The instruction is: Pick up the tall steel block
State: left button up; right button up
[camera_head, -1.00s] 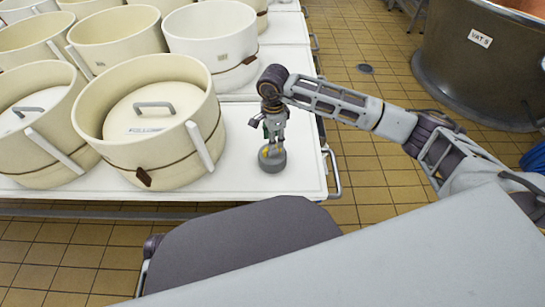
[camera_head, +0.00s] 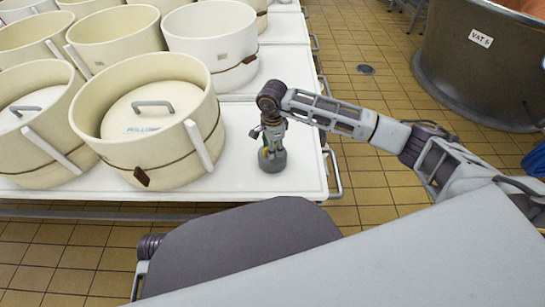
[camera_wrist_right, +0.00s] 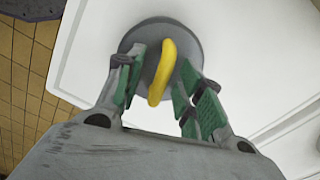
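A grey, round steel block (camera_head: 272,163) stands upright on the white table near its right front edge. A yellow piece (camera_wrist_right: 162,72) sits on its top, and the block's round grey top (camera_wrist_right: 188,33) shows around it in the right wrist view. My right gripper (camera_head: 271,150) points down at the block from above. In the right wrist view my right gripper (camera_wrist_right: 160,82) is open, its green-padded fingers on either side of the yellow piece with gaps showing. The block's height is hard to judge from above. My left gripper is not in view.
Cream round moulds (camera_head: 160,150) stand left of the block, the nearest close by. The white table (camera_head: 235,185) is bare around the block, with a metal rail (camera_head: 333,172) at its right edge. A large vat (camera_head: 470,75) stands at the back right on tiled floor.

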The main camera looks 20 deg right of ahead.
jog(key=shift+c, duration=0.2)
dwell(0.3)
grip_shut()
jog(key=shift+w, duration=0.1)
dwell(0.4)
